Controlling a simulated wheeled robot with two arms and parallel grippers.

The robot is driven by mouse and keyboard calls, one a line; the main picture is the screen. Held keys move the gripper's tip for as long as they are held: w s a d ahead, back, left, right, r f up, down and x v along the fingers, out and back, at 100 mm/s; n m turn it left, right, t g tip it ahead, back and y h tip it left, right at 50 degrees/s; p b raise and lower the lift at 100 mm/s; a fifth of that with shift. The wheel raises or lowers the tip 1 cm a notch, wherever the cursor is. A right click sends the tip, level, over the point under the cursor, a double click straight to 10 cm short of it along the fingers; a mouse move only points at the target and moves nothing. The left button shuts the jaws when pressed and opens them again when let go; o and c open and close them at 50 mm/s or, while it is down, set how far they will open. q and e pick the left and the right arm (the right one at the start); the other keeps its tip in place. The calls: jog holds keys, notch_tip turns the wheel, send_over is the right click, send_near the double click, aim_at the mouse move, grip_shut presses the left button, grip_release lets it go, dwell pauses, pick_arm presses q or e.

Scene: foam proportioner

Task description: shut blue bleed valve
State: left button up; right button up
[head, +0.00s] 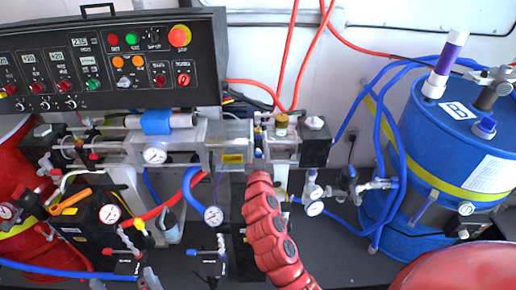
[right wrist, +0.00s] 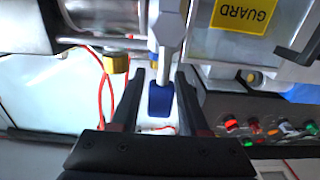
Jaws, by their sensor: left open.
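The blue bleed valve's handle (right wrist: 160,100) is a small blue grip on a metal stem in the right wrist view. My right gripper (right wrist: 159,80) is open around it, with one dark finger on each side and a narrow gap visible beside the handle. In the head view my red right arm (head: 268,215) reaches up to the pump block at the centre, and its gripper is mostly hidden there. My left gripper (head: 124,282) shows only by its grey fingertips at the bottom edge; it is open and apart from the valve.
A black control panel (head: 110,60) hangs above the pump on the left. A yellow guard label (right wrist: 243,15) and a brass fitting (right wrist: 116,63) are close to my right gripper. A blue drum (head: 420,150) stands at the right. Hoses and gauges crowd the lower left.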

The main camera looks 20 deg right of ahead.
grip_shut()
dwell(1.2)
